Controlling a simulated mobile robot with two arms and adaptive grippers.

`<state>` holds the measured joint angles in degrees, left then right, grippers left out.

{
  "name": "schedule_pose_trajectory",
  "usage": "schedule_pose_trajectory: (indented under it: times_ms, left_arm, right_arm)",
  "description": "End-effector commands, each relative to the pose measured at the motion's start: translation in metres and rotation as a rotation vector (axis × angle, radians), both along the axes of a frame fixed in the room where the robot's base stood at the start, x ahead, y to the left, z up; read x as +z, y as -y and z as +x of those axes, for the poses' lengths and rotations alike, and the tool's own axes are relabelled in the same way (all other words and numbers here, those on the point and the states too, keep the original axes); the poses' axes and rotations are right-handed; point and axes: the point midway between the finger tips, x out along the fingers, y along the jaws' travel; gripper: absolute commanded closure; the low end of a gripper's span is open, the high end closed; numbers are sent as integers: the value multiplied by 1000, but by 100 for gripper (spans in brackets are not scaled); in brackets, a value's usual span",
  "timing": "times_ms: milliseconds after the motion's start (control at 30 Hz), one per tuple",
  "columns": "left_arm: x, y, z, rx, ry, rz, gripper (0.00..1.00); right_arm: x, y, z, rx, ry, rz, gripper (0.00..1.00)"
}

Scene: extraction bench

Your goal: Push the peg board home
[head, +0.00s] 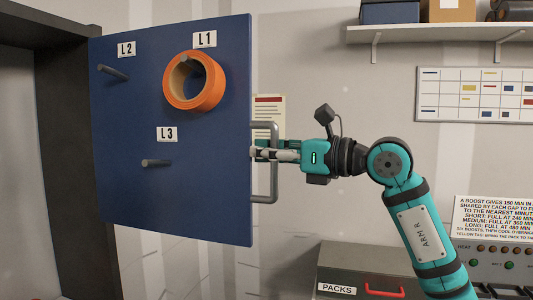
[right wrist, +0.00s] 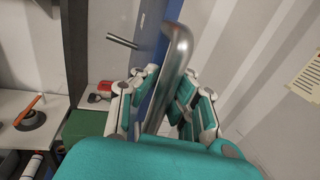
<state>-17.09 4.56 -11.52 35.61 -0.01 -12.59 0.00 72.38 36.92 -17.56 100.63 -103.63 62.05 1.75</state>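The peg board (head: 130,190) is a large upright blue panel at the left of the head view, standing out beside a dark frame. It carries pegs labelled L1, L2 and L3. An orange ring (head: 168,88) hangs on the L1 peg; the L2 peg (head: 113,73) and L3 peg (head: 157,162) are bare. A grey handle (head: 275,185) stands on the board's right edge. My right gripper (head: 262,153) is at the handle's middle. In the right wrist view its fingers (right wrist: 165,100) lie either side of the handle bar (right wrist: 178,50) and appear closed on it. My left gripper is out of view.
A dark frame (head: 70,165) stands left of the board. A box labelled PACKS (head: 345,262) and a control panel lie low at the right. A shelf (head: 440,33) is above. In the right wrist view, a bench with tools (right wrist: 35,105) shows at the left.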

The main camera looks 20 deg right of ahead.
Motion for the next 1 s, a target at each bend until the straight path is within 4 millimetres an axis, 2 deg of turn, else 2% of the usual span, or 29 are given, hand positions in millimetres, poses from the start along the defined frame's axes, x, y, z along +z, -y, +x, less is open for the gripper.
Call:
schedule_pose_trajectory:
  times_ms: [33,200,233,500,633,1000]
  left_arm:
    - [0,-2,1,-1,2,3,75]
    - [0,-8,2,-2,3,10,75]
    - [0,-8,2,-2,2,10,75]
    - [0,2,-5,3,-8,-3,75]
    - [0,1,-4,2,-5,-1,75]
    - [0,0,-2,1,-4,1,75]
  right_arm:
    - [-1,-1,0,1,-1,-1,85]
    - [-1,-1,0,0,-1,-1,63]
    - [-1,-1,0,0,-1,-1,62]
    - [-1,1,0,0,-1,-1,62]
    - [-1,10,-8,-4,0,-1,62]
    - [-2,65,-62,-6,-1,0,62]
